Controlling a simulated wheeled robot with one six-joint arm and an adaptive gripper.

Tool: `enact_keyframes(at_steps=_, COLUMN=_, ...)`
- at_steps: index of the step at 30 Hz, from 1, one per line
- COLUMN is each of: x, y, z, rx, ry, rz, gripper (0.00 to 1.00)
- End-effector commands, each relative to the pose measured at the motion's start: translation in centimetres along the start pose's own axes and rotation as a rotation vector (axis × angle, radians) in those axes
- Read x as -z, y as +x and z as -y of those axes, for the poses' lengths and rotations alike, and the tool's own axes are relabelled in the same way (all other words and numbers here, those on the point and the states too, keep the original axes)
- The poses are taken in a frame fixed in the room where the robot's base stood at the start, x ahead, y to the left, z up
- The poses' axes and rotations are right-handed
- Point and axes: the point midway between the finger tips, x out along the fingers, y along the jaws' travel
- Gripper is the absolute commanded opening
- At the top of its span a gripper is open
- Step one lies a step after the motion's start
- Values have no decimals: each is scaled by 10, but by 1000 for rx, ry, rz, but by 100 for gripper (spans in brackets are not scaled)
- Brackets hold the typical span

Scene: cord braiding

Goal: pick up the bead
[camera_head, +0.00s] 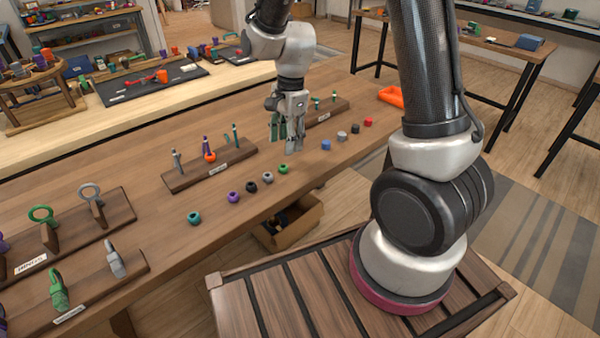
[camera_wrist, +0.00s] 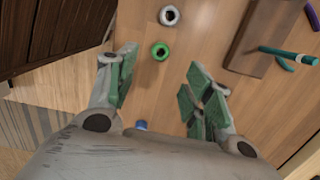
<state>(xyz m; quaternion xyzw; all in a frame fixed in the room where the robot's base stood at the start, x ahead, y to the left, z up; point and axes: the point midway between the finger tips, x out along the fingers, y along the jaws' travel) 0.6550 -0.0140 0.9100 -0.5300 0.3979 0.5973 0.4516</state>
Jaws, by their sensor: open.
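Several small beads stand in a row on the wooden table: teal (camera_head: 194,218), purple (camera_head: 233,197), black (camera_head: 251,187), grey (camera_head: 267,178), green (camera_head: 283,169), blue (camera_head: 326,145), a second grey (camera_head: 341,136), a second black (camera_head: 355,129) and red (camera_head: 368,121). My gripper (camera_head: 284,140) is open and empty above the table near the green and blue beads. In the wrist view, the green bead (camera_wrist: 160,51) shows beyond the gap between my fingers (camera_wrist: 160,82), with the grey bead (camera_wrist: 169,15) farther up. The blue bead (camera_wrist: 141,125) is partly hidden by my gripper's body.
A wooden block with upright pegs (camera_head: 190,180) stands left of my gripper; an orange bead (camera_head: 210,156) is at its middle peg. Another pegged block (camera_head: 335,113) is behind right. An orange tray (camera_head: 392,96) lies at the table's edge. An open box (camera_head: 290,228) is below the front edge.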

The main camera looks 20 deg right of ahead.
Motion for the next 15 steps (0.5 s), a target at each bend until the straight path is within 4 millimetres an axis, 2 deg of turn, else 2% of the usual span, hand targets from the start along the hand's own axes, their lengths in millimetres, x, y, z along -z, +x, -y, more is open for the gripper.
enact_keyframes(at_steps=5, x=1, y=2, z=4, rx=17, ry=149, rz=-1, gripper=51)
enact_keyframes(at_steps=15, x=-2, y=42, z=0, rx=13, ry=162, rz=-1, gripper=51)
